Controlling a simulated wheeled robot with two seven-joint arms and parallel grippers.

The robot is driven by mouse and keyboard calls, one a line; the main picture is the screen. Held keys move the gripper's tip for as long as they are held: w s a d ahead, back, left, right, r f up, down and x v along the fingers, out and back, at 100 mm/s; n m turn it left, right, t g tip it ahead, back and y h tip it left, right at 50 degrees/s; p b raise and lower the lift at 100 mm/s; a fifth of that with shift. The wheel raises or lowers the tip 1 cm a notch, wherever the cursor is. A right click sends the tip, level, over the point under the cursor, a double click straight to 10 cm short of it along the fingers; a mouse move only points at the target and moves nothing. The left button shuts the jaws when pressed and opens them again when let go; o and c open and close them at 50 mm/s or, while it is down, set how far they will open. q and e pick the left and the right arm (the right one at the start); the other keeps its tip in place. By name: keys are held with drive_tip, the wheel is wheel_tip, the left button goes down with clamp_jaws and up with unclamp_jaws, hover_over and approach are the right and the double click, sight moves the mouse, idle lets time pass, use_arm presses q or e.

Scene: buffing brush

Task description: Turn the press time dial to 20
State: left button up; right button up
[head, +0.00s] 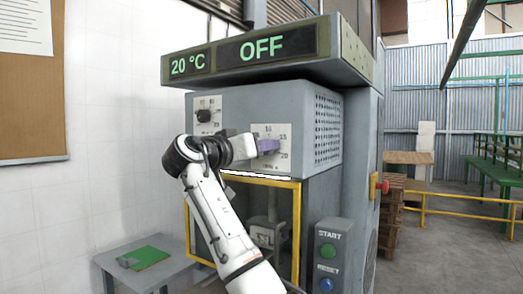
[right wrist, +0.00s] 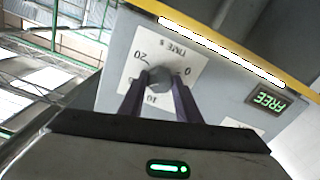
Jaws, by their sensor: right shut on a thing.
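The press time dial is a grey round knob (right wrist: 158,79) on a white scale plate (right wrist: 177,60), on the front of the grey press (head: 240,98). The plate shows upside down in the right wrist view, with 0, 10 and 20 legible. In the head view its marks 15 and 20 show, and the knob is hidden behind my fingers. My right gripper (head: 268,146) has its purple fingers on either side of the knob and is shut on it; it also shows in the right wrist view (right wrist: 158,90). I cannot read the knob's pointer. My left gripper is not in view.
A second black dial (head: 204,115) is at the upper left. The display (head: 262,46) reads 20 °C and OFF. Below are a yellow-framed opening (head: 298,220) and a START/RESET box (head: 329,255). A small table (head: 120,258) with a green mat stands at the left.

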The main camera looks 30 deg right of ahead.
drive_tip(key=m, duration=1.3)
drive_tip(key=shift+f+b, duration=0.2)
drive_tip(key=shift+b, duration=0.15)
idle(0.4)
drive_tip(key=o, duration=1.1)
drive_tip(key=shift+r, duration=0.1)
drive_tip(key=shift+c, duration=0.2)
drive_tip(key=shift+s+a, duration=0.1)
drive_tip(key=b+v, duration=0.2)
drive_tip(key=v, duration=0.8)
